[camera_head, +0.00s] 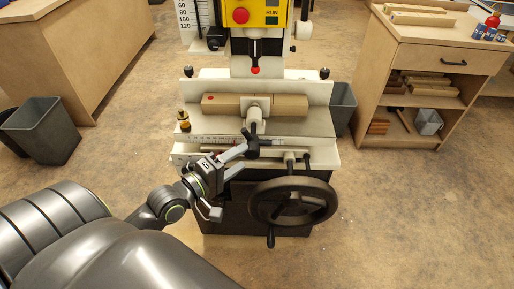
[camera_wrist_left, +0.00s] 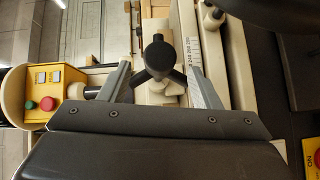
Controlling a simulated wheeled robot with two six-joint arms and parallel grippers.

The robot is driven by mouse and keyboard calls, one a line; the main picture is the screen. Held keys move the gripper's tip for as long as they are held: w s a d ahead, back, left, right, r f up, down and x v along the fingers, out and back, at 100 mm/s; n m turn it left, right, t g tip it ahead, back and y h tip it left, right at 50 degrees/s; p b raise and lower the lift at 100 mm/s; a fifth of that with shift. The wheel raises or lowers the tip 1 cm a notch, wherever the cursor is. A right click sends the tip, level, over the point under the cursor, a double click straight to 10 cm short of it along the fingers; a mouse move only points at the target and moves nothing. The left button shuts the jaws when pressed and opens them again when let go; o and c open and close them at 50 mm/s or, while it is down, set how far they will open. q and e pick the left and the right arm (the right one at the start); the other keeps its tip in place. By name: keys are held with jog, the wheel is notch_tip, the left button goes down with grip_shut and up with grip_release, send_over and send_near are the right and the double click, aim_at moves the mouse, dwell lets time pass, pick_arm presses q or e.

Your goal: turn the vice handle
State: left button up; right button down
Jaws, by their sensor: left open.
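The vice handle (camera_head: 252,143) is a black knob with three arms on the front of the machine's vice. It also shows in the left wrist view (camera_wrist_left: 158,60), upper middle, between my finger tips. My left gripper (camera_head: 243,157) is open at the handle, with its fingers spread to either side of it in the wrist view. I cannot tell whether a finger touches it. A wooden block (camera_head: 290,106) lies in the vice behind the pale clamp screw (camera_head: 255,120). My right gripper is not in view.
A large black handwheel (camera_head: 292,203) stands just right of and below my left gripper. A yellow machine head (camera_head: 262,14) with a red-tipped spindle hangs above the vice. A brass oiler (camera_head: 184,121) is at the left edge. Workbenches and grey bins stand farther off.

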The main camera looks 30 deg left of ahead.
aim_at(257, 148)
pick_arm(q)
jog(key=shift+b+x, duration=0.35)
jog(key=shift+x, duration=3.15)
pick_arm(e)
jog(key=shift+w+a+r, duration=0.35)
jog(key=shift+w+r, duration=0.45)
pick_arm(q)
jog(key=c, duration=1)
